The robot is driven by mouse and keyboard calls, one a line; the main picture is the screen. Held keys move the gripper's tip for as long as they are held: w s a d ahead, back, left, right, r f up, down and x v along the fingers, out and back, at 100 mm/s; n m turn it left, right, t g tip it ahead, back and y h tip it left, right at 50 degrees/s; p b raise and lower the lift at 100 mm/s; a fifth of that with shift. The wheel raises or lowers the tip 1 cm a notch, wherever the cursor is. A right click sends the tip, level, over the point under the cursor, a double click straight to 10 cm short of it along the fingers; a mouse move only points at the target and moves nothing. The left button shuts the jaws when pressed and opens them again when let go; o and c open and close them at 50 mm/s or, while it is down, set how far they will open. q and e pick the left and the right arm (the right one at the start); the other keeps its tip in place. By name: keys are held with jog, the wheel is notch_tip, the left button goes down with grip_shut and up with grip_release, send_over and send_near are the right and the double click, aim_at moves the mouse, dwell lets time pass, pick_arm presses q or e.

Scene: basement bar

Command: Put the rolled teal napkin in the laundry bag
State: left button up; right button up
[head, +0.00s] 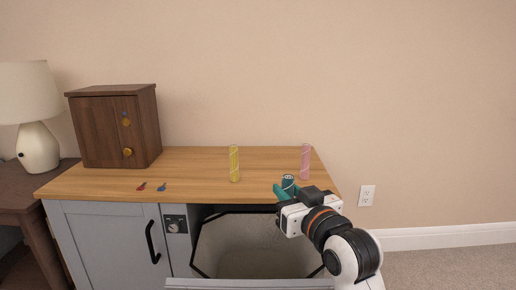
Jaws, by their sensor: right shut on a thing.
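The rolled teal napkin (288,182) stands roughly upright at the front right edge of the wooden counter, its rolled end facing up. My right gripper (284,192) is shut on it, and the gripper hides its lower part. The laundry bag (262,262) appears to be the pale liner with a dark rim in the open pull-out below the counter. Its mouth faces up, in front of and below the napkin. My left gripper is not in view.
A yellow roll (234,164) and a pink roll (306,161) stand on the counter (195,165). A red clip (142,187) and a blue clip (161,187) lie at front left. A wooden cabinet (104,130) and a lamp (38,145) are farther left.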

jog(key=w+f, duration=0.1)
jog(key=w, duration=0.1)
jog(key=w+f, duration=0.2)
jog(key=shift+f, duration=0.25)
jog(key=o, duration=1.6)
jog(key=shift+r, duration=0.1)
jog(key=shift+s+r, duration=0.65)
jog(key=shift+r, duration=0.3)
jog(key=shift+s+r, duration=0.7)
jog(key=shift+r, duration=0.3)
jog(key=shift+s+r, duration=0.65)
jog(key=shift+r, duration=0.3)
